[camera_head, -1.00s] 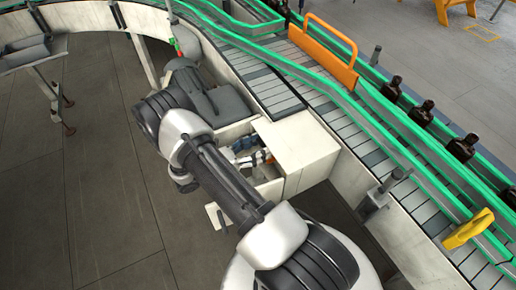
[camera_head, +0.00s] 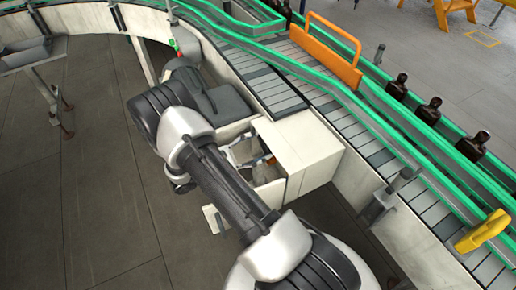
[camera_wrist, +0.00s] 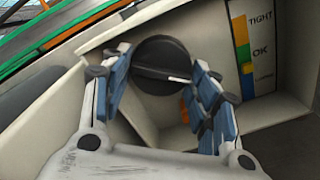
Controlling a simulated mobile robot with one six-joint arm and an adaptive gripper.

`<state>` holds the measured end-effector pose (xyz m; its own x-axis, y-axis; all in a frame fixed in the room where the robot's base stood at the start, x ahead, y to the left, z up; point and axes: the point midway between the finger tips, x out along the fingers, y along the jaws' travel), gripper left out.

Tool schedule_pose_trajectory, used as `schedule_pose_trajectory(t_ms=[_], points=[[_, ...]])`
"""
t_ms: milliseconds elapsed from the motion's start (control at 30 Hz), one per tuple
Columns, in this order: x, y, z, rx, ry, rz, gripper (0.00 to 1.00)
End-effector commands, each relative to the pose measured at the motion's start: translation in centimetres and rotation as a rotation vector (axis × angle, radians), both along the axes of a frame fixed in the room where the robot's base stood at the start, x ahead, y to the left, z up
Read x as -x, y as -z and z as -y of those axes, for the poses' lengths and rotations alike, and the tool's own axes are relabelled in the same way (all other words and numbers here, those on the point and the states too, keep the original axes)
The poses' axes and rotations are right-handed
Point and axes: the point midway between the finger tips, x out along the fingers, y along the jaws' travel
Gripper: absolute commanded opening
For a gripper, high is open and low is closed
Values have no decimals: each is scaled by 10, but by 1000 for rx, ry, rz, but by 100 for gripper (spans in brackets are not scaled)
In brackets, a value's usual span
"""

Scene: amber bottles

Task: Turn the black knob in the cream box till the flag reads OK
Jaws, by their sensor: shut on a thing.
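The black knob (camera_wrist: 160,62) sits inside the cream box (camera_wrist: 285,128) in the wrist view, with a white line on its face pointing right. My gripper (camera_wrist: 163,82) is shut on the knob, one blue-padded finger on each side. Beside it a panel (camera_wrist: 262,35) reads TIGHT at the top and OK in the middle; the lowest word is too small to read. Coloured bands run down the panel's left side, and I cannot tell which word the flag marks. In the head view the cream box (camera_head: 305,150) stands against the conveyor, and my arm partly covers its open side.
The conveyor (camera_head: 345,120) with green rails runs behind the box. Several dark bottles (camera_head: 430,110) stand along the far rail. Open floor (camera_head: 80,190) lies to the left.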

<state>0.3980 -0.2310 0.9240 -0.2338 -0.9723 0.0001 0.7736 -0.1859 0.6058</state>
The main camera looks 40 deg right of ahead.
Motion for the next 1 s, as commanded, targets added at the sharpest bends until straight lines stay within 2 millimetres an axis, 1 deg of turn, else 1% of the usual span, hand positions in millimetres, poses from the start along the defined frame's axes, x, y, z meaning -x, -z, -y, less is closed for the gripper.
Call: schedule_pose_trajectory(t_ms=[267, 733, 767, 900, 1000], points=[[0, 0, 0, 19, 0, 79, 31], [0, 0, 0, 22, 0, 91, 31], [0, 0, 0, 22, 0, 91, 56], [0, 0, 0, 22, 0, 91, 64], [0, 0, 0, 22, 0, 90, 64]])
